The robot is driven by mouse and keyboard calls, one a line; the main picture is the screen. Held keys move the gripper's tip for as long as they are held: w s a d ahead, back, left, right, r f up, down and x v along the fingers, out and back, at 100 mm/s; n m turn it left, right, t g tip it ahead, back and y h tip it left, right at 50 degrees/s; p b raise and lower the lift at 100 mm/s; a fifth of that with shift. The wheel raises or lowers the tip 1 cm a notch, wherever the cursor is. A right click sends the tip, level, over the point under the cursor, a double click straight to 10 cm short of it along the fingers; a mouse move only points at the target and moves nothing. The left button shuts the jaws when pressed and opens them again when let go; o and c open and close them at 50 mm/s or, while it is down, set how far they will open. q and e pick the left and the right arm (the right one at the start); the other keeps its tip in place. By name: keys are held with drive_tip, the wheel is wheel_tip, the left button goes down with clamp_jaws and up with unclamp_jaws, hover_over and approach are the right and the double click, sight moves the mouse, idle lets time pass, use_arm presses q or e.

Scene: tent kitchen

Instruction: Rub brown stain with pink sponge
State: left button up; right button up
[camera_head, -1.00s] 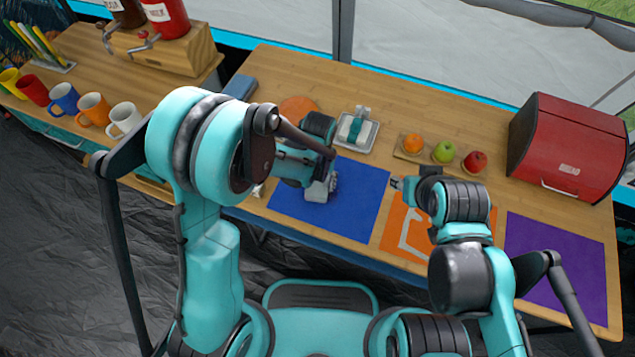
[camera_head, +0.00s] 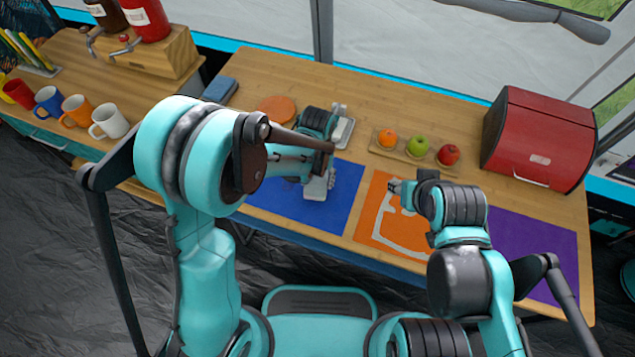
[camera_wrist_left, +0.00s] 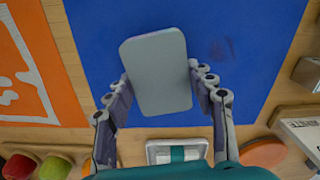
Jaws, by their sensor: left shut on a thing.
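My left gripper (camera_wrist_left: 160,92) is shut on a pale grey block with rounded corners (camera_wrist_left: 158,65), held between its two fingers over the blue mat (camera_wrist_left: 95,30). No pink shows on the block's visible face. A small dark smudge (camera_wrist_left: 222,50) lies on the blue mat just to the right of the block in the left wrist view; its colour is hard to tell. In the head view the left gripper (camera_head: 325,183) and the block (camera_head: 315,190) are over the blue mat. I cannot tell whether the block touches it. My right gripper (camera_head: 394,187) hangs over the orange mat; its fingers are too small to judge.
A small tray (camera_head: 345,134) stands behind the left gripper, with an orange disc (camera_head: 275,106) to its left. Fruit on a wooden board (camera_head: 403,156) and a red bread box (camera_head: 540,140) stand further right. A purple mat (camera_head: 535,245) lies at the right.

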sight(316, 181)
use_arm(q)
drive_tip(key=shift+a+r+p, duration=0.15)
drive_tip(key=shift+r+p, duration=0.15)
drive_tip(key=shift+r, duration=0.25)
drive_tip(key=shift+r+p, duration=0.5)
drive_tip(key=shift+r, duration=0.3)
drive_tip(key=shift+r+p, duration=1)
drive_tip(key=shift+r, duration=0.45)
